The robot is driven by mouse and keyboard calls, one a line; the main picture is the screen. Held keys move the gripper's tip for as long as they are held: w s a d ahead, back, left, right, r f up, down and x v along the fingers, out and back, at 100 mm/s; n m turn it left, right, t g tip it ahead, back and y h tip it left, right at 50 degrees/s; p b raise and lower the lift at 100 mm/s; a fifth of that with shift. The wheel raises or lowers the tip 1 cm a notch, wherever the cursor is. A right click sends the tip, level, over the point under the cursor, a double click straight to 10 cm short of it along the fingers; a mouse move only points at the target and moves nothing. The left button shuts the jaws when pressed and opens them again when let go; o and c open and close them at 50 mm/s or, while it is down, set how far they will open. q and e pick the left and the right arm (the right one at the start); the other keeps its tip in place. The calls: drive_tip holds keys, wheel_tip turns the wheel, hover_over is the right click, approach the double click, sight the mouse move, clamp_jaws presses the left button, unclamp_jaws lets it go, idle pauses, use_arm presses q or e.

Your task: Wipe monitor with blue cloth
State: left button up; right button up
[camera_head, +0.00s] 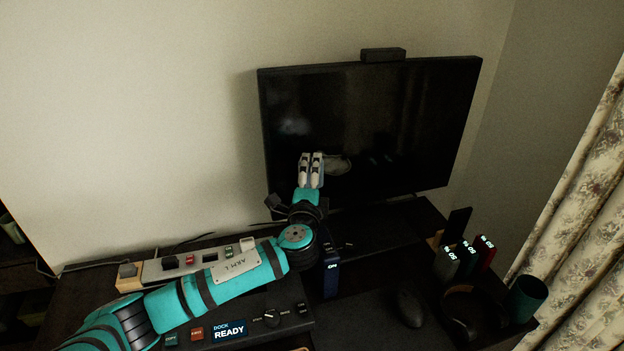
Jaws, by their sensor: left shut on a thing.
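The monitor (410,120) is a wide black screen standing at the back of the dark desk, facing me. My left arm reaches in from the lower left. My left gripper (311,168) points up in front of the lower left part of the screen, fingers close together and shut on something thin. A pale greyish patch (337,165) shows just right of the fingers; it may be part of the cloth or a reflection. No clearly blue cloth shows, and most of it would be hidden behind the fingers. I cannot tell whether it touches the screen. My right gripper is not in view.
A dark bar (383,55) sits on the monitor's top edge. A power strip (190,260) and a dock panel (235,325) lie left. A mouse (410,309), a teal cup (526,298) and several upright labelled items (467,259) stand right. A floral curtain (585,220) hangs far right.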

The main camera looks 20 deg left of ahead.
sight(356, 160)
use_arm(q)
drive_tip(key=shift+w+a, duration=0.35)
drive_tip(key=shift+w, duration=0.15)
drive_tip(key=shift+w+d+b, duration=0.45)
drive_tip(key=shift+w+d, duration=0.1)
drive_tip(key=shift+d, duration=0.3)
drive_tip(key=shift+w+d+b, duration=0.4)
drive_tip(key=shift+w+d, duration=0.15)
drive_tip(key=shift+d, duration=0.3)
drive_tip(key=shift+w+d+b, duration=0.4)
drive_tip(key=shift+w+d, duration=0.05)
drive_tip(key=shift+d, duration=0.2)
drive_tip(key=shift+w+d+b, duration=0.35)
drive_tip(key=shift+w+d, duration=0.1)
drive_tip(key=shift+d, duration=0.15)
drive_tip(key=shift+w+d+r, duration=0.1)
drive_tip(key=shift+w+d, duration=0.2)
drive_tip(key=shift+d, duration=0.05)
drive_tip(key=shift+w+d+b, duration=0.35)
drive_tip(key=shift+d+b, duration=0.15)
drive_tip(key=shift+d, duration=0.1)
drive_tip(key=shift+w+d+b, duration=0.35)
drive_tip(key=shift+d+b, duration=0.15)
drive_tip(key=shift+d, duration=0.05)
drive_tip(key=shift+w+d+b, duration=0.3)
drive_tip(key=shift+w+d, duration=0.1)
drive_tip(key=shift+d, duration=0.1)
